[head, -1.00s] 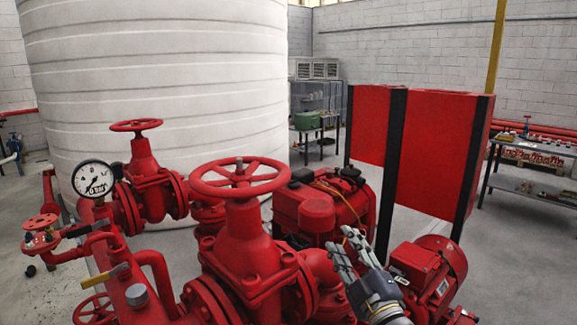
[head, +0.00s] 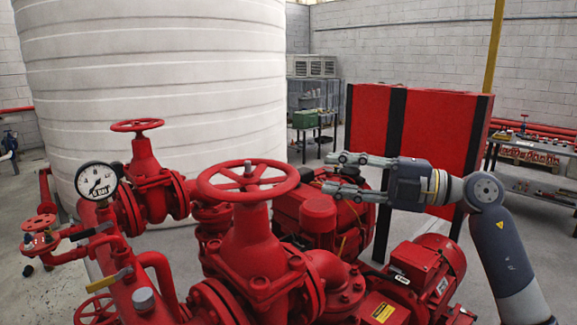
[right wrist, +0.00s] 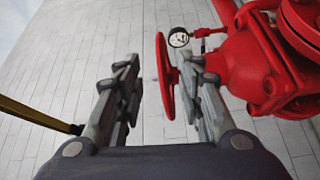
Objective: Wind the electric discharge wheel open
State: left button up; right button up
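A large red handwheel (head: 247,181) tops the nearest red valve (head: 250,245) in the head view. A smaller red handwheel (head: 137,125) tops a valve farther back on the left. The pictures do not label which is the electric discharge wheel. My right gripper (head: 328,172) is open and empty, right of the large wheel and about level with it, fingers pointing left. In the right wrist view, a red wheel (right wrist: 166,80) shows nearly edge-on beyond the gap between the open fingers (right wrist: 165,85), apart from them. My left gripper is not in view.
A pressure gauge (head: 96,181) stands on the pipework at left. A red engine (head: 310,208) lies below my right gripper, and a red motor (head: 430,268) right of it. A red cabinet (head: 430,145) stands behind my right arm. A white tank (head: 155,70) fills the back left.

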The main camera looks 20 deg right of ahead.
aim_at(285, 167)
jog(key=p+x, duration=0.4)
jog(key=x, duration=0.5)
jog(key=shift+w+a+r, duration=0.2)
jog(key=shift+a, duration=0.1)
jog(key=shift+w+a+f, duration=0.1)
jog(key=shift+w+a, duration=0.2)
jog(key=shift+a, duration=0.05)
grip_shut()
